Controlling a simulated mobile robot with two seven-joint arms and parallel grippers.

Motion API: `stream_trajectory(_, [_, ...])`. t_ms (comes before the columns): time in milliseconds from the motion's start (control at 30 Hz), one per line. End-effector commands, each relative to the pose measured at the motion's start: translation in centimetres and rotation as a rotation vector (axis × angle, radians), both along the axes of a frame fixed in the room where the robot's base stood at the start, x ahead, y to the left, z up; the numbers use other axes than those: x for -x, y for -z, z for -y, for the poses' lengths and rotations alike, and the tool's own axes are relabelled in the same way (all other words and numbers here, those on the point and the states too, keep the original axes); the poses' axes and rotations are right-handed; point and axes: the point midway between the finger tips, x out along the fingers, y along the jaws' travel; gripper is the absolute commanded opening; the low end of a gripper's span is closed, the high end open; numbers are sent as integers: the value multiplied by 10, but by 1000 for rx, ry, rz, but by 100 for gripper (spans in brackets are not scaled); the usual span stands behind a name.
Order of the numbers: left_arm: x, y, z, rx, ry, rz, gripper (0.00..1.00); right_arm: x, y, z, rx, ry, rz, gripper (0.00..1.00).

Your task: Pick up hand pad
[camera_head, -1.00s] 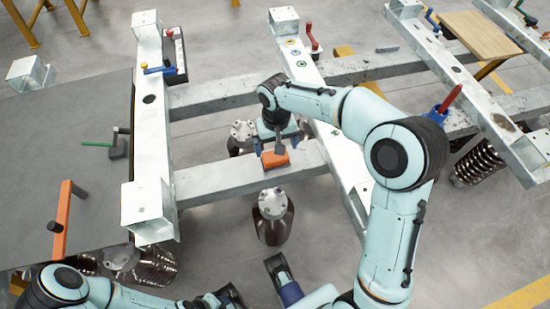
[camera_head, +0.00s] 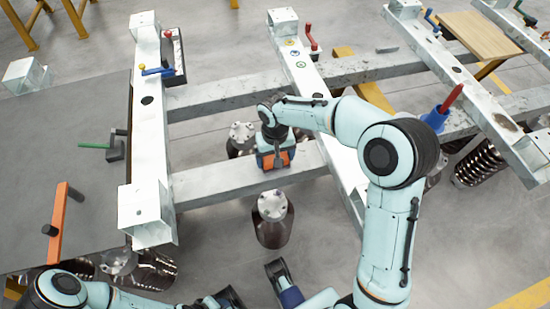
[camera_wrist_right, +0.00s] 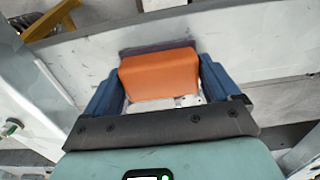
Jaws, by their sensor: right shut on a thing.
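The hand pad is an orange block (camera_head: 275,160) on the pale metal crossbeam in the head view. In the right wrist view the orange block (camera_wrist_right: 160,73) has a dark edge behind it and sits between two blue fingers. My right gripper (camera_head: 275,155) is over the crossbeam, shut on the hand pad from both sides. Whether the pad touches the beam or is slightly raised is unclear. My left arm comes in low at the left of the head view; its gripper (camera_head: 250,290) is near the bottom edge and partly cut off, its opening unclear.
The crossbeam (camera_head: 215,183) runs between two white rails (camera_head: 147,110). Metal posts (camera_head: 272,215) stand before and behind it. A grey table (camera_head: 40,140) with an orange-handled tool (camera_head: 60,222) is at left. A red-and-blue tool (camera_head: 442,108) stands at right.

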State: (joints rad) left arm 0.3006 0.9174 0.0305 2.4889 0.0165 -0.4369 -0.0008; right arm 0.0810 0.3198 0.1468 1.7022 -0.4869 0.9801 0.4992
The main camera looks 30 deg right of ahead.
Motion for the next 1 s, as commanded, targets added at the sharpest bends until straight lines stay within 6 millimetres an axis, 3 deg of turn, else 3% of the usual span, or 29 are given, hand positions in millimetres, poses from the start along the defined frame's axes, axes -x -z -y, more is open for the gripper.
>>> stream_trajectory(167, [0, -1, 0, 0, 0, -1, 43, -1, -6, 0, 0, 0, 2, 59])
stream_trajectory(267, [1, -4, 0, 0, 1, -4, 43, -1, -20, 0, 1, 0, 4, 59])
stream_trajectory(700, [11, -26, 0, 6, 8, -37, 43, -1, -141, 0, -1, 0, 6, 59])
stream_trajectory(1000, [15, -34, 0, 8, 12, -53, 43, 0, -193, 0, 0, -1, 2, 59])
